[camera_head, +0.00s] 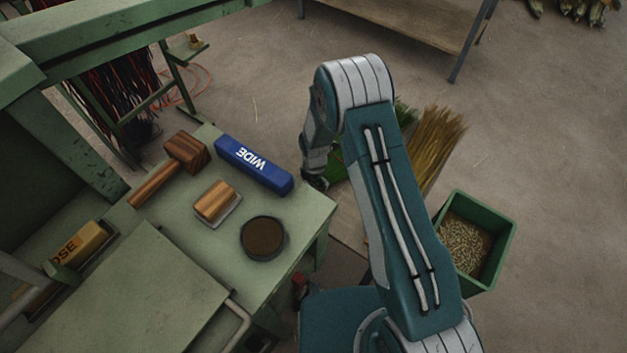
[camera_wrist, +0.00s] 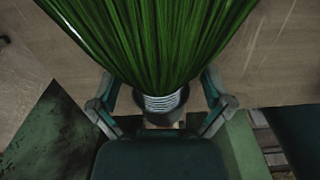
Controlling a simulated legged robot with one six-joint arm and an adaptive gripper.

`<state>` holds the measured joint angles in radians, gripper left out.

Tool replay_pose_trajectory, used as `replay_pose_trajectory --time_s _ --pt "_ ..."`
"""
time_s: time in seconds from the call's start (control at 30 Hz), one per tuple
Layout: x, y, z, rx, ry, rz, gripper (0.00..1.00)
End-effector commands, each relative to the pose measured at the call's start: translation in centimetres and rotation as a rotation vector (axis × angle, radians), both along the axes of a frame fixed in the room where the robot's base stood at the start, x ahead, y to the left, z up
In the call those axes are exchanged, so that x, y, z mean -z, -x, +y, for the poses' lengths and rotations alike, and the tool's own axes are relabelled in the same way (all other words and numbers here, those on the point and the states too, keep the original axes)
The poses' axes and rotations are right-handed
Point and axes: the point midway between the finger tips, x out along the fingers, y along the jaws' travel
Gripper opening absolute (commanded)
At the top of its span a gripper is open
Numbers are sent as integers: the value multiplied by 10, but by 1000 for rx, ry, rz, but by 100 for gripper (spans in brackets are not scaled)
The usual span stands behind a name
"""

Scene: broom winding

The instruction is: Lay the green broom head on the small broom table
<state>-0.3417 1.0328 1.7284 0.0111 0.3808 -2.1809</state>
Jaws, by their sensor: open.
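The green broom head (camera_wrist: 150,40) fills the top of the wrist view, its bristles fanning away from a pale ringed neck (camera_wrist: 162,102). My gripper (camera_wrist: 160,110) is open, with one finger on each side of the neck. Gaps show between the fingers and the neck. A wooden surface, apparently the small broom table (camera_wrist: 270,55), lies behind the bristles; I cannot tell whether they touch it. In the head view the table (camera_head: 350,222) is partly hidden by my arm, and some green (camera_head: 336,168) of the broom head shows beside my wrist.
Straw (camera_head: 436,140) lies at the table's far side. A green bin (camera_head: 485,225) of pellets stands to the right.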

Motion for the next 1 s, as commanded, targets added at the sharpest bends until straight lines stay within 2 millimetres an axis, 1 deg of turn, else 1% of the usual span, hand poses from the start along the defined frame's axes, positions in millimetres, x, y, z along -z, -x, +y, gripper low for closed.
replay_pose_trajectory --time_s 0.13,0.23,0.5,0.6,0.7,0.83,1.0 --pt "-5 -1 0 0 0 -1 100" --pt "-18 -1 1 0 0 -3 100" --pt "-75 -1 1 0 -1 -5 100" --pt "-94 -1 0 0 0 -3 100" --pt "-108 -1 0 0 0 -3 100" --pt "-119 -1 0 0 1 -1 100" --pt "-122 0 0 0 1 1 100"
